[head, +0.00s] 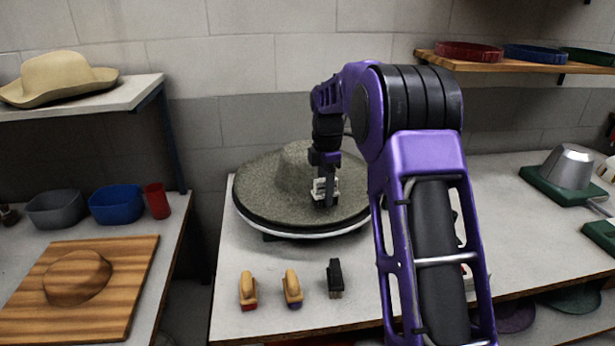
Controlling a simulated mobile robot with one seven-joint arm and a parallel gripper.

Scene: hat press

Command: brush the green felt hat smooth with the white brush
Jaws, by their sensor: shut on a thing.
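A wide-brimmed felt hat (268,182), grey-green in this light, lies on a round stand with a pale rim (300,233) on the middle bench. Its brim looks speckled and rough. My gripper (325,194) is over the right part of the brim, beside the crown, pointing down. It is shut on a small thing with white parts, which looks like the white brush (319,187). The fingers and arm hide most of it, and I cannot tell whether it touches the felt.
A metal form (568,166) on a green base stands right. A wooden board (110,310) with a brown hat form lies left. My arm hides some bench.

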